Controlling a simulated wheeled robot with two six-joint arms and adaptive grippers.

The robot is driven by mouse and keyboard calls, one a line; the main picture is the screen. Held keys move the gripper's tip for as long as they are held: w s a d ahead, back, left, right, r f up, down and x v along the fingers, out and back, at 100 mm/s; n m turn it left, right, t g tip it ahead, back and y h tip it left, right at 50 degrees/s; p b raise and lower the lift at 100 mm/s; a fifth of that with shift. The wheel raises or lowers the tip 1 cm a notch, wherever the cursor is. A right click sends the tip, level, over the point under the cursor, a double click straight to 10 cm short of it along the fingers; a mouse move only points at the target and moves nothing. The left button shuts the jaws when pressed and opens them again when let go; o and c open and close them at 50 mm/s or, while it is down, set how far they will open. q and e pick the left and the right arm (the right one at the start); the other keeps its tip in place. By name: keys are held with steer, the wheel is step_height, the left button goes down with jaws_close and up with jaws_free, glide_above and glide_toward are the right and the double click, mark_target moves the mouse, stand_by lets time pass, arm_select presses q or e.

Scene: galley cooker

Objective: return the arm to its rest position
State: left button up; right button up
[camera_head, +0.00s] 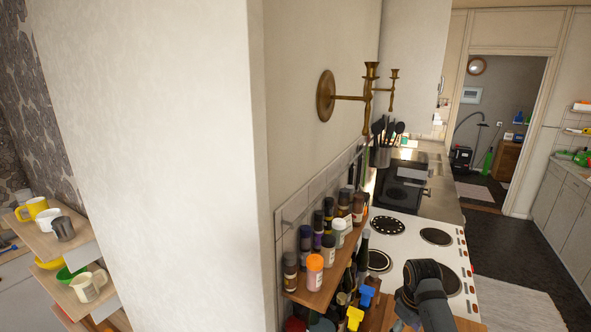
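A dark grey arm of mine rises from the bottom edge, right of centre, in front of the white cooker (462,262). Its rounded black joint shows over the near part of the hob, and no gripper fingers can be made out on it. From this view I cannot tell whether the arm touches anything. My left arm and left gripper do not show.
A wooden spice shelf (318,297) with several jars stands left of the cooker. Brass candle holders (369,95) project from the wall. Shelves with mugs (35,240) are at far left. The dark floor (520,255) right of the cooker looks open.

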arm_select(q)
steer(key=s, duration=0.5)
arm_select(e)
steer(key=s+a+f+m+t, duration=0.2)
steer(key=s, duration=1.1)
steer(key=s+a+f+m+t, duration=0.1)
steer(key=s+a+m, duration=0.1)
steer(key=s, duration=1)
steer(key=s+d+f+g+b, duration=0.15)
steer(key=f+b, duration=0.25)
steer(key=f, duration=1.3)
steer(key=s+d+f+b, duration=0.15)
steer(key=f+b, duration=0.25)
steer(key=f, duration=1.4)
arm_select(q)
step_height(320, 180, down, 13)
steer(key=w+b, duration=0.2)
steer(key=b, duration=0.3)
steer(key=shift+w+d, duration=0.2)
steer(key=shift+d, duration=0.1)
arm_select(e)
steer(key=s+f+m+g, duration=0.1)
steer(key=s+f, duration=1.7)
steer(key=f, duration=0.3)
steer(key=shift+d, duration=0.2)
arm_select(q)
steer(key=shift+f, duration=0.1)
arm_select(e)
steer(key=shift+s, duration=0.1)
